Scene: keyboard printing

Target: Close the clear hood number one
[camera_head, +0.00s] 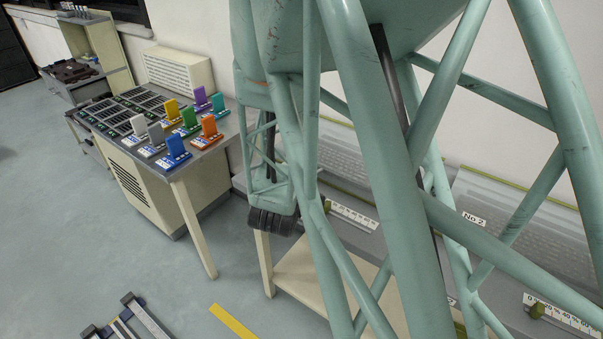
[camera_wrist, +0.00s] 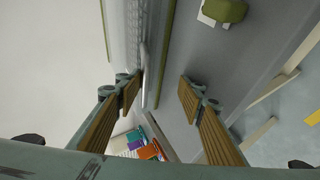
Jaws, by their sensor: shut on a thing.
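A clear hood with a green edge (camera_wrist: 166,45) runs lengthwise through the top of the wrist view. A grey bar along it reaches down between the brown-padded fingers of my gripper (camera_wrist: 159,92). The fingers stand apart with the hood's edge between them, the left one close against the bar; the exact contact is hard to see. In the head view my green arm covers much of the hood nearer the middle, and its number label is not readable. A second clear hood (camera_head: 530,212), beside a label reading No 2, shows at the right behind the arm.
A green slider (camera_wrist: 225,9) is near the hood in the wrist view. Scales with green knobs line the bench front in the head view. A table (camera_head: 181,172) with coloured holders stands left. A low wooden shelf (camera_head: 312,278) is below the bench. The floor between is largely open.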

